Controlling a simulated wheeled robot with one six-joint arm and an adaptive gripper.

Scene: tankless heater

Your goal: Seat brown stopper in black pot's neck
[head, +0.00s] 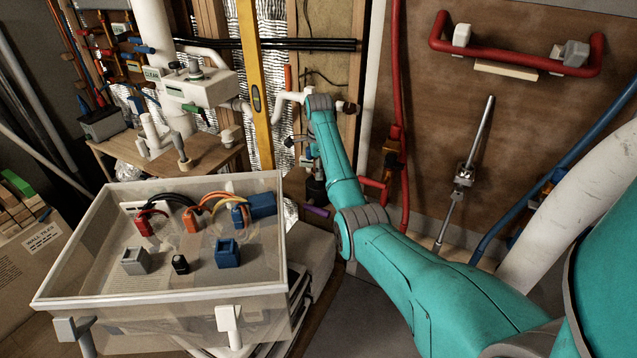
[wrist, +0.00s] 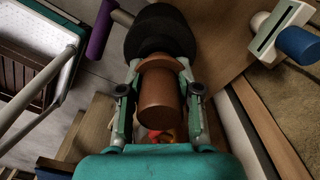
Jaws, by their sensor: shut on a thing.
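My gripper (wrist: 160,80) is shut on the brown stopper (wrist: 160,100), with one finger on each side of it in the wrist view. The black pot (wrist: 158,32) is just beyond the stopper's wider far end, at the top of the wrist view. The stopper's end overlaps the pot's dark round edge in the picture, and I cannot tell whether they touch or whether it is inside the neck. In the head view my gripper (head: 308,152) is small and reaches down above the dark pot (head: 315,188). The stopper cannot be made out there.
A purple cylinder (head: 316,211) lies next to the pot. A clear bin (head: 160,297) with connectors stands at the left. Wall studs and a yellow level (head: 255,95) rise behind. Red pipe (head: 403,170) runs down the right panel.

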